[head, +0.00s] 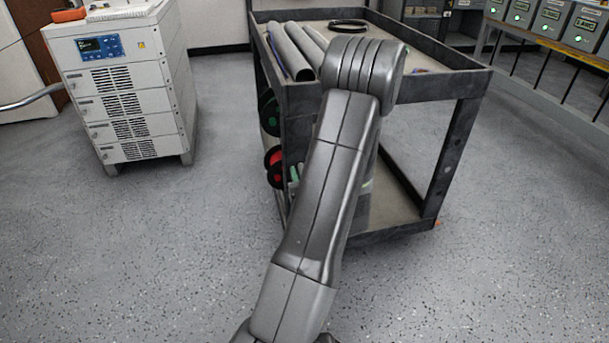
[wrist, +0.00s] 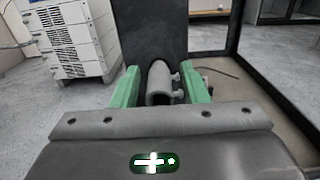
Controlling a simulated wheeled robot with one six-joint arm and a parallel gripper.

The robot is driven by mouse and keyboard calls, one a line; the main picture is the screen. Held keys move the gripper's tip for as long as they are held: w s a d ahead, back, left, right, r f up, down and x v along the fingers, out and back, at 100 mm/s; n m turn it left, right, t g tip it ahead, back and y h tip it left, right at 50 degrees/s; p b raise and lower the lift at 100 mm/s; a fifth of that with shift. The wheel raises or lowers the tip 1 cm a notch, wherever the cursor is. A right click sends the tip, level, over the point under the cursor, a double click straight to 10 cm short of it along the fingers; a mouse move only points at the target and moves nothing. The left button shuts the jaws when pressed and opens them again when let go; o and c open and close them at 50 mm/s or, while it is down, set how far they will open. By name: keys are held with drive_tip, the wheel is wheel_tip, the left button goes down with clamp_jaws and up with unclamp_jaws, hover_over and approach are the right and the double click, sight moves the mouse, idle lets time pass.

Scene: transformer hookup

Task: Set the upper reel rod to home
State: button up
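In the wrist view, my gripper (wrist: 161,88) shows two green fingers set apart. A grey rounded, tube-like part (wrist: 159,84) with small knobs on its right side lies between them. Narrow gaps seem to show beside it, so I cannot see firm contact. It may be a reel rod or its holder; I cannot tell which. In the head view, a green reel (head: 268,108) hangs above a red reel (head: 274,163) at the left end of the dark cart (head: 300,100). My arm hides my gripper there, and no upper reel rod can be clearly made out.
Grey tubes (head: 291,50) and a black ring (head: 348,25) lie on the cart's top. A white cabinet (head: 125,85) with a blue display stands to the left. A bench (head: 545,40) with several grey boxes is at the right. The floor between cabinet and cart is clear.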

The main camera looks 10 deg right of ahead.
drive_tip(key=shift+o, duration=0.2)
drive_tip(key=shift+s, duration=0.15)
drive_tip(key=s+p, duration=0.1)
drive_tip(key=s, duration=1.2)
drive_tip(key=shift+s+d, duration=0.15)
drive_tip(key=shift+s, duration=0.15)
drive_tip(key=shift+w, duration=0.15)
drive_tip(key=w, duration=0.6)
drive_tip(key=w+b, duration=0.1)
drive_tip(key=w, duration=0.6)
drive_tip(key=shift+w+a, duration=0.2)
drive_tip(key=shift+w, duration=0.05)
drive_tip(key=shift+s, duration=0.15)
drive_tip(key=shift+s, duration=0.15)
